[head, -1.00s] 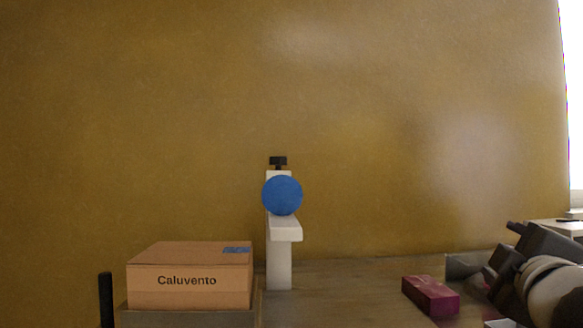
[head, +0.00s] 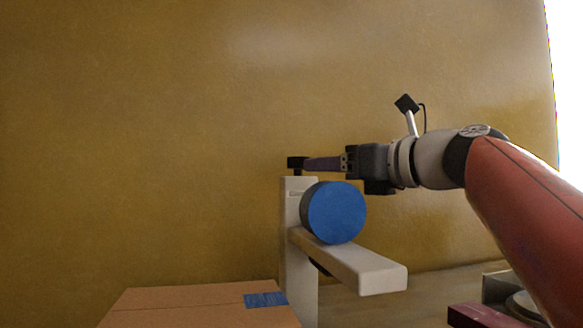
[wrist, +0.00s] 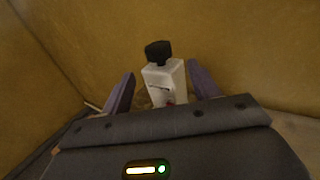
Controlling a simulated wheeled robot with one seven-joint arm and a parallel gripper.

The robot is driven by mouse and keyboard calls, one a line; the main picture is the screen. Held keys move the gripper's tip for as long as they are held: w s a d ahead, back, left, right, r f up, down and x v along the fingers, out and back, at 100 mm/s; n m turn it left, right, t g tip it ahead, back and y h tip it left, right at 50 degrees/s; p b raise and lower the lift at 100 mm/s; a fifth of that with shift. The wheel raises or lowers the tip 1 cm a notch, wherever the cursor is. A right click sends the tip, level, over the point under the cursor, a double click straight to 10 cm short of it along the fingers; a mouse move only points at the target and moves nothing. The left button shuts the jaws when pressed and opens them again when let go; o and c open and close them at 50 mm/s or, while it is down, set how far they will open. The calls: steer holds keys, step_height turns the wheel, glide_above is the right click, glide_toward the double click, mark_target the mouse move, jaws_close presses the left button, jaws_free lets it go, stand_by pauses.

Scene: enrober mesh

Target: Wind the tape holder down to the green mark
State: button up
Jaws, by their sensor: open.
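The tape holder's white column (head: 291,225) stands left of centre in the head view. A blue round roll (head: 336,212) sits on its front above a white arm (head: 360,265). A black knob (head: 297,163) tops the column; it also shows in the wrist view (wrist: 158,51). My gripper (head: 310,164) reaches level from the right, its fingertips at or just beside the knob. In the wrist view my gripper (wrist: 160,73) is open, one finger on each side of the column top and knob; contact cannot be told. A small red mark (wrist: 170,101) shows on the column. I see no green mark.
A cardboard box (head: 200,308) with a blue label stands at the lower left. A dark red block (head: 483,316) lies at the lower right on the bench (head: 345,306). A brown wall rises behind the holder. The space above the holder is clear.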

mark_target(298, 167)
steer(key=p+x, duration=0.1)
steer(key=x, duration=0.5)
steer(key=shift+w+a, duration=0.1)
steer(key=shift+a, duration=0.1)
steer(key=c, duration=1)
steer(key=shift+o, duration=0.2)
steer(key=shift+a+m+t+h, duration=0.15)
steer(key=shift+m+t+h, duration=1.4)
steer(key=shift+h, duration=0.25)
steer(key=o, duration=1)
steer(key=shift+c, duration=0.2)
